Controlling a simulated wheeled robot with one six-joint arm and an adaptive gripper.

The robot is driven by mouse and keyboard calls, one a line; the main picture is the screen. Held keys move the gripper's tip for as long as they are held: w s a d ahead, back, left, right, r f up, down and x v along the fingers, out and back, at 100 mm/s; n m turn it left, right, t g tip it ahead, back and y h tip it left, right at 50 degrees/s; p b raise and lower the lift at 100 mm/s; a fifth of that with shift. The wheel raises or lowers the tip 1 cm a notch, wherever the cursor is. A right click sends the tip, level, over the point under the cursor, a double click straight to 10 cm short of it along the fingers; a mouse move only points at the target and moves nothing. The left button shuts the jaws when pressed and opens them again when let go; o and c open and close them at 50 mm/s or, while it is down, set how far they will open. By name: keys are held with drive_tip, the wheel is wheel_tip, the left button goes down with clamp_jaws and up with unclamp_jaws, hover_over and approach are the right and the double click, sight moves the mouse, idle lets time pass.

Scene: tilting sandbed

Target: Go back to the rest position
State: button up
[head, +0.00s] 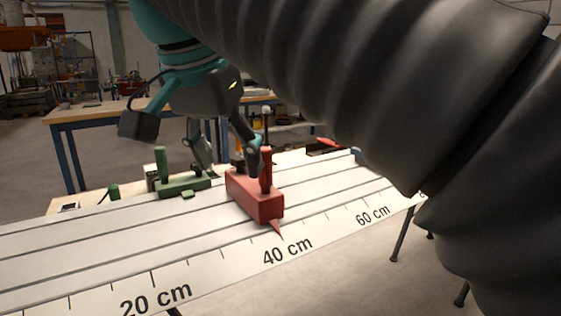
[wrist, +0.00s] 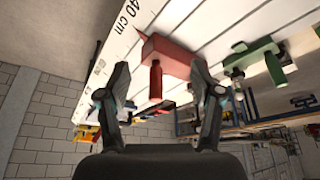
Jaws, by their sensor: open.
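A red block (head: 250,194) with an upright red handle (head: 266,170) and a pointer at its front sits on the white sloping board (head: 110,260), pointer near the 40 cm mark. My gripper (head: 230,160) is open, just above and behind the red block; one finger looks close to the handle. In the wrist view the red block (wrist: 168,57) and its handle (wrist: 155,82) show between the two spread fingers (wrist: 160,80), with clear gaps on both sides. I cannot tell whether the handle is within the fingers' depth.
A green block (head: 182,186) with an upright peg stands on the board left of the red one; it also shows in the wrist view (wrist: 250,57). A wooden workbench (head: 100,113) is behind. My arm covers the head view's upper right. Open floor lies in front of the board.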

drive_tip(key=s+d+f+n, duration=0.2)
drive_tip(key=s+d+f, duration=0.1)
drive_tip(key=d+f, duration=0.8)
drive_tip(key=s+d+f+n+t+y, duration=0.1)
drive_tip(key=s+d+f+n, duration=0.1)
drive_tip(key=d+f, duration=0.9)
wheel_tip(320, 180, down, 8)
drive_tip(key=shift+s+d+f+t+y, duration=0.15)
drive_tip(key=shift+s+d+t+y, duration=0.15)
drive_tip(key=shift+s, duration=0.6)
drive_tip(key=shift+c, duration=0.3)
